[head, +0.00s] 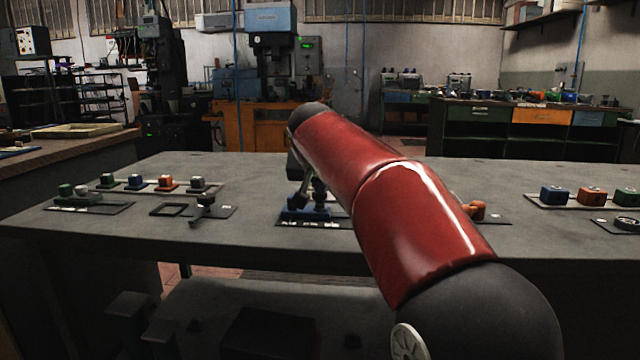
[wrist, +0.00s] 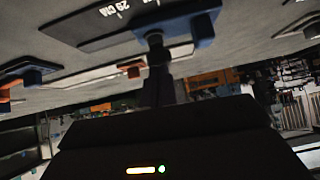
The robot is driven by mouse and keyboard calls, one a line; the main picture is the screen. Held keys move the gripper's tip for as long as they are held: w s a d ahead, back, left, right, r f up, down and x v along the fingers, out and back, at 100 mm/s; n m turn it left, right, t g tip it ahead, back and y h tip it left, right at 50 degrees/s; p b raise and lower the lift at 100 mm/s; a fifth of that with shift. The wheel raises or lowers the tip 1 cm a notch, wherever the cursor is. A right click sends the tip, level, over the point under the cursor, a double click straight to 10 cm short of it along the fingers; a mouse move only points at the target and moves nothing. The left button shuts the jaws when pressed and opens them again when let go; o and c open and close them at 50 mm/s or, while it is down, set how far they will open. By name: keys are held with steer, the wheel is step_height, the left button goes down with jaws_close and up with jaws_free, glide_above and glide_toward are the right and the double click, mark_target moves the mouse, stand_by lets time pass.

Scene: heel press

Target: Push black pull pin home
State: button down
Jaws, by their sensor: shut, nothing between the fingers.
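A blue fixture (head: 300,212) stands on a dark mat at mid table, partly hidden by my red arm. Its blue block (wrist: 203,27) is in the wrist view, which looks upside down. My gripper (wrist: 156,45) is shut and empty, a dark narrow shape reaching to the blue block. In the head view, my gripper (head: 304,195) is beside the fixture, mostly behind my arm. I cannot make out the black pull pin apart from the dark fingers, nor whether they touch it.
A dark T-shaped part (head: 203,206) and a square frame (head: 172,210) lie on a mat to the left. A strip with coloured blocks (head: 166,184) is behind them. More blocks (head: 592,196) stand at right. Bare table lies between the left mat and the fixture.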

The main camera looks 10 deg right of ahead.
steer(key=shift+f, duration=0.4)
steer(key=s+a+r+p, duration=0.2)
steer(key=s+r, duration=0.5)
steer(key=r, duration=0.4)
steer(key=shift+s+r+p, duration=0.15)
steer(key=shift+r+p, duration=0.15)
steer(key=shift+p, duration=0.5)
steer(key=s+d+f+n+g+y, duration=0.1)
steer(key=s+f+n+g+y, duration=0.1)
steer(key=s+f, duration=2.6)
steer(key=shift+s+d+f+n+g+y, duration=0.3)
steer(key=shift+s+n+g, duration=0.05)
steer(key=shift+n+g, duration=0.5)
